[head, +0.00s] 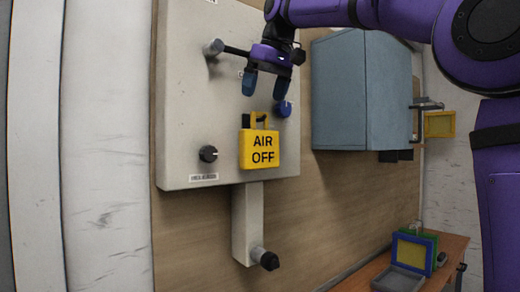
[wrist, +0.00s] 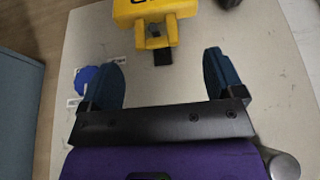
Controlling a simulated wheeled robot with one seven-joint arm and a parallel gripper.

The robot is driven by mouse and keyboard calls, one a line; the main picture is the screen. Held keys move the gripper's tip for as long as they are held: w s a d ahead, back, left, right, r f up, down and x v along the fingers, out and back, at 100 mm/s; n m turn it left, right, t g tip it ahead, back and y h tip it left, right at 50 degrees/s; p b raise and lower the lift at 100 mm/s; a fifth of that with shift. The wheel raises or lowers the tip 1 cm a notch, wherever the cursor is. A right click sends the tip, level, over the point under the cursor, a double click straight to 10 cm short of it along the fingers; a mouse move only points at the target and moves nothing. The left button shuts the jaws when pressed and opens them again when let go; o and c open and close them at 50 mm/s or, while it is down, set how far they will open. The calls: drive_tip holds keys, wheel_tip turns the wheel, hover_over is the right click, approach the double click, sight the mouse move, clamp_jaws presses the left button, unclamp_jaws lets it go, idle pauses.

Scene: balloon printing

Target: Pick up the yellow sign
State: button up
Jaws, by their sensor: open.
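The yellow sign (head: 260,149) reads "AIR OFF" and hangs by its yellow loop on a black knob on the light grey panel. In the wrist view the yellow sign (wrist: 155,10) is at the top, partly cut off, with its loop towards my gripper. My gripper (head: 267,91) is above the sign in the head view, pointing down, with its blue fingers apart and nothing between them. In the wrist view my gripper (wrist: 166,75) has its fingers spread to either side of the line to the loop, short of it.
The panel (head: 190,110) carries a blue knob (head: 283,108), a black knob (head: 208,154) and a protruding handle (head: 213,47) close to my gripper. A blue-grey cabinet (head: 365,90) is to the right. A wooden table (head: 445,255) with coloured frames stands lower right.

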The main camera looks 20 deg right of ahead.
sight(261, 116)
drive_tip(key=shift+d+x, duration=0.15)
drive_tip(key=shift+x, duration=1.45)
drive_tip(key=shift+d+x, duration=0.15)
drive_tip(key=shift+x, duration=1.4)
drive_tip(key=shift+s+f, duration=0.1)
drive_tip(key=c, duration=1.2)
drive_tip(key=shift+c, duration=0.3)
